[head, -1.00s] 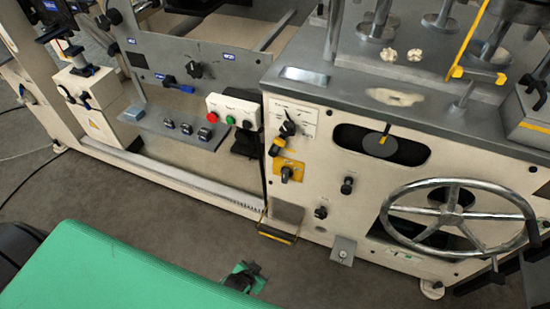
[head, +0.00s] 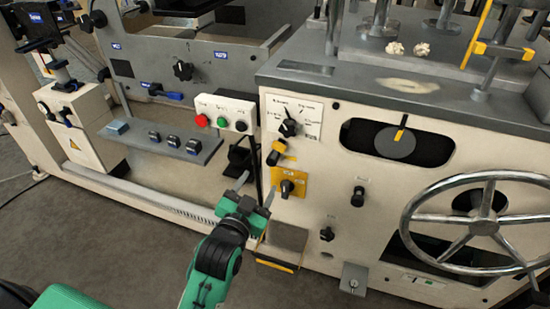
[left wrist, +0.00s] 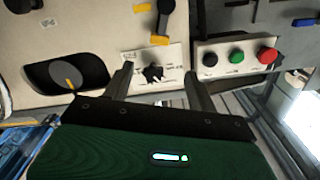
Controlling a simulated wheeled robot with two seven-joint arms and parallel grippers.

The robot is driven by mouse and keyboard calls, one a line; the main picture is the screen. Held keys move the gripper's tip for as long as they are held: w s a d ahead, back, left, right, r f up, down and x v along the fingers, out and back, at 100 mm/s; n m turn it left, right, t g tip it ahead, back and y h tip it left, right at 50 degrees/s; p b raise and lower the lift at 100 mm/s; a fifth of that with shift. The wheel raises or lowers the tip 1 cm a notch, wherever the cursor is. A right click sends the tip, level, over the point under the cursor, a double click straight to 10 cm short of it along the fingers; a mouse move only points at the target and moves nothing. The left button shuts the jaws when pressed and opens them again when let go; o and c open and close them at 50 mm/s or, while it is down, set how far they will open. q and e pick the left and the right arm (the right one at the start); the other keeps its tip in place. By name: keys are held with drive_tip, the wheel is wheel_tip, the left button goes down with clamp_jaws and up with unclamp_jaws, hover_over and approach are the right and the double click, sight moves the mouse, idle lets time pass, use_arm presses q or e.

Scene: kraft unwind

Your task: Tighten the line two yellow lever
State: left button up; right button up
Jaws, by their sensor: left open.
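A lever with a black body and yellow parts (head: 277,152) sits on the cream machine front, below a white dial panel. Below it, a yellow plate (head: 301,180) carries a black knob. I cannot tell which of these is line two. A long yellow bar (head: 476,35) stands at the upper right. My left gripper (head: 255,188) is open and empty, just left of the yellow plate and apart from it. In the left wrist view, the black and yellow lever (left wrist: 160,39) lies beyond the fingertips, and the dial knob (left wrist: 153,73) shows between the fingers.
A white button box (head: 225,112) with red, green and black buttons juts out left of the dial panel. A grey shelf (head: 170,139) with several small switches lies further left. A metal handwheel (head: 484,226) sticks out at the right. A small step (head: 281,247) stands low below the levers.

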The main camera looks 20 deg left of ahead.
sight(278, 149)
use_arm(q)
drive_tip(key=w, duration=0.6)
drive_tip(key=w+b, duration=0.1)
drive_tip(key=w, duration=0.5)
drive_tip(key=shift+d+b, duration=0.2)
drive_tip(key=shift+b, duration=0.1)
drive_tip(key=shift+w, duration=0.8)
use_arm(e)
drive_tip(key=shift+w+a+r+t+y, duration=0.1)
drive_tip(key=shift+a+r+t+y, duration=0.1)
drive_tip(key=shift+a+t+y, duration=0.35)
drive_tip(key=shift+a+r+t+y, duration=0.25)
drive_tip(key=shift+a+t, duration=0.5)
drive_tip(key=shift+a, duration=0.2)
use_arm(q)
clamp_jaws()
